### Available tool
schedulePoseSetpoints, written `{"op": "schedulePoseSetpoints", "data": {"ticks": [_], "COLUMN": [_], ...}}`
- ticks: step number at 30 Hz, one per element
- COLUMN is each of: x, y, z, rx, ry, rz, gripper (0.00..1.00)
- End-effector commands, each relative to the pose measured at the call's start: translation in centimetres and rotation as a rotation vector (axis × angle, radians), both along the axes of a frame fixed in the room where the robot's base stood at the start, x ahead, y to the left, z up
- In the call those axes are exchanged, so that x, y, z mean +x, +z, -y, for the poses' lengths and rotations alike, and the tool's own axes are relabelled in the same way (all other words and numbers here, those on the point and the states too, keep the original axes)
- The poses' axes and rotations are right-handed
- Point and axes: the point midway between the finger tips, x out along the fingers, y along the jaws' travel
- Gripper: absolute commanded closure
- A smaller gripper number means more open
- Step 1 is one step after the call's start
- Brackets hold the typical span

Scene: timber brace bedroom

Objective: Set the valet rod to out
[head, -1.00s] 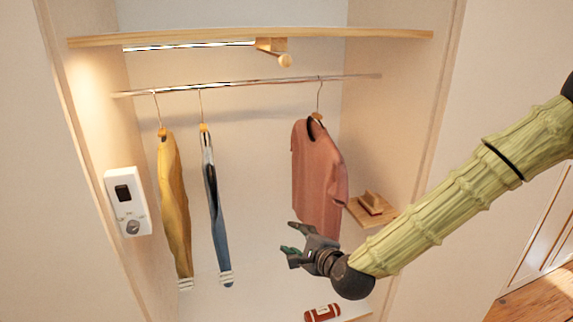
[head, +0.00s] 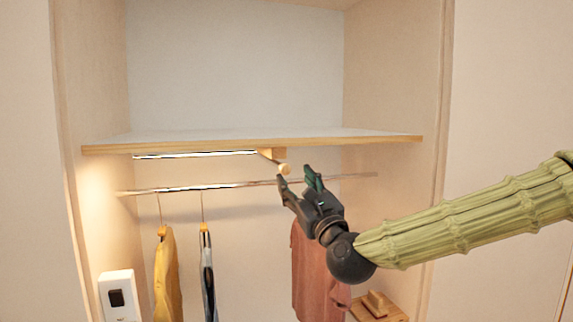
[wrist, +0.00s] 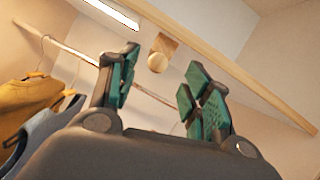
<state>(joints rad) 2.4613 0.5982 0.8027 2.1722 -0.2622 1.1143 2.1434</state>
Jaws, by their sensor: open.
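The valet rod is a short wooden peg with a round knob (head: 284,169), set in a wooden block (head: 273,154) under the shelf. In the wrist view the round knob (wrist: 158,62) shows end-on between and beyond my fingers, with its block (wrist: 165,43) just behind it. My gripper (head: 296,178) is open and empty, its fingers pointing up at the knob from just below. In the head view the fingertips are very near the knob; I cannot tell whether they touch it, but the wrist view shows a gap.
The shelf (head: 330,139) is directly above. The hanging rail (head: 235,185) runs behind my gripper. A yellow garment (head: 166,275), a blue garment (head: 207,275) and a pink shirt (head: 310,275) hang there. A switch panel (head: 117,292) is on the left wall.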

Motion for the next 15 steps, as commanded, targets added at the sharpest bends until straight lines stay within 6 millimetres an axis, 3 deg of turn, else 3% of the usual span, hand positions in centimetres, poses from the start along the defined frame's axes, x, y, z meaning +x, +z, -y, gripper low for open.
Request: {"op": "schedulePoseSetpoints", "data": {"ticks": [6, 15], "x": [2.9, 5.2], "y": [1.6, 2.3], "z": [-1.4, -2.3], "rx": [-0.004, -0.003], "ry": [-0.001, 0.000], "rz": [0.000, 0.000], "gripper": [0.51, 0.51]}}
